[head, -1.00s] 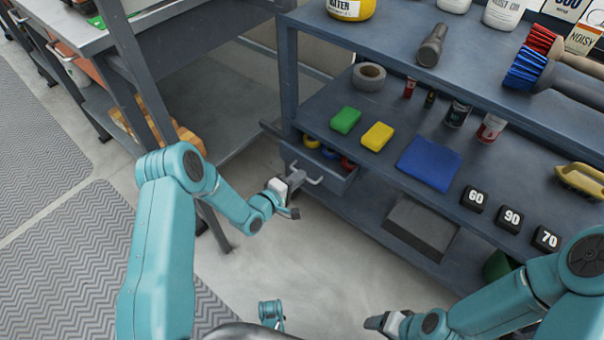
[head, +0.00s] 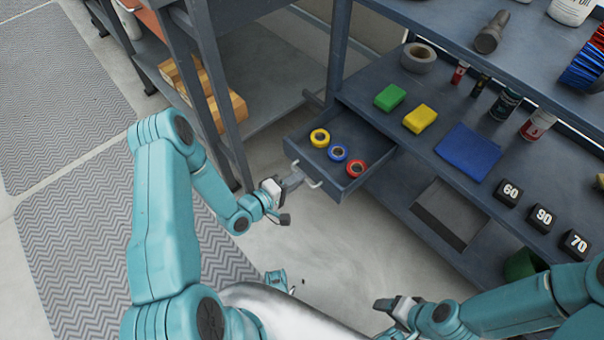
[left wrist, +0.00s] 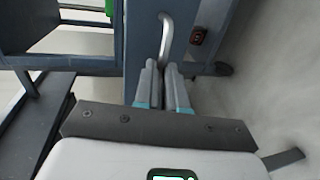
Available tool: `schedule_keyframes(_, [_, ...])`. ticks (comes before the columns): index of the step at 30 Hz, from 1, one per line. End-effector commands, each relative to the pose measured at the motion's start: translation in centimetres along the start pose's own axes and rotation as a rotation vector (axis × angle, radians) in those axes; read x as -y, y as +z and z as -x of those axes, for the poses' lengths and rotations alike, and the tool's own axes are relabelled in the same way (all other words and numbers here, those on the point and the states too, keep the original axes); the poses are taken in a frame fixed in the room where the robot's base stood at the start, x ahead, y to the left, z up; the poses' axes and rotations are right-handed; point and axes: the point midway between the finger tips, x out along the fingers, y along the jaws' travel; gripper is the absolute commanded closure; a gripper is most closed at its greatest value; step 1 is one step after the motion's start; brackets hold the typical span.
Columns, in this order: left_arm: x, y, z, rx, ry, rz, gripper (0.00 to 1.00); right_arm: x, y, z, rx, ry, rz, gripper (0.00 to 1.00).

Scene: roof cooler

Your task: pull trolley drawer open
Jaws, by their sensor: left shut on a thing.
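The trolley drawer (head: 330,176) is a dark blue-grey drawer standing well out from the trolley (head: 425,155). Three tape rolls lie inside it: yellow (head: 319,138), blue (head: 338,153) and red (head: 355,168). My left gripper (head: 298,180) is shut on the drawer's light metal handle (head: 313,183) at its front. In the left wrist view the handle (left wrist: 167,38) runs down between the two fingers (left wrist: 162,85). My right gripper (head: 384,304) is low at the bottom right, away from the drawer; its jaw state is unclear.
On the trolley shelf are a green block (head: 390,97), a yellow block (head: 420,118), a blue cloth (head: 468,151) and numbered black blocks (head: 541,218). A workbench leg (head: 218,90) stands close left of the drawer. The floor (head: 300,245) before the drawer is clear.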

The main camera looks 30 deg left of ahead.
Motion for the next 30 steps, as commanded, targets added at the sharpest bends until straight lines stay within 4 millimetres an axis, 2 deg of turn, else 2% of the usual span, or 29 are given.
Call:
schedule_keyframes(12, [0.1, -0.1, 0.5, -0.002, 0.002, -0.002, 1.0, 0.0, 0.0, 0.0, 0.001, 0.0, 0.0, 0.31])
schedule_keyframes(13, [0.1, -0.1, 0.5, -0.002, 0.001, -0.002, 0.83, 0.0, 0.0, 0.0, 0.001, 0.0, 0.0, 0.31])
schedule_keyframes(15, [0.1, -0.1, 0.5, -0.002, 0.001, -0.001, 0.64, 0.0, 0.0, 0.0, 0.001, 0.0, 0.0, 0.31])
schedule_keyframes(26, [0.1, 0.0, 0.5, 0.0, 0.0, -0.001, 0.64, 0.0, 0.0, 0.0, 0.0, 0.0, 0.0, 0.31])
schedule_keyframes(30, [0.1, -0.1, 1.2, -0.003, -0.001, 0.0, 0.64, 0.1, 0.1, 0.2, 0.001, 0.0, 0.0, 0.31])
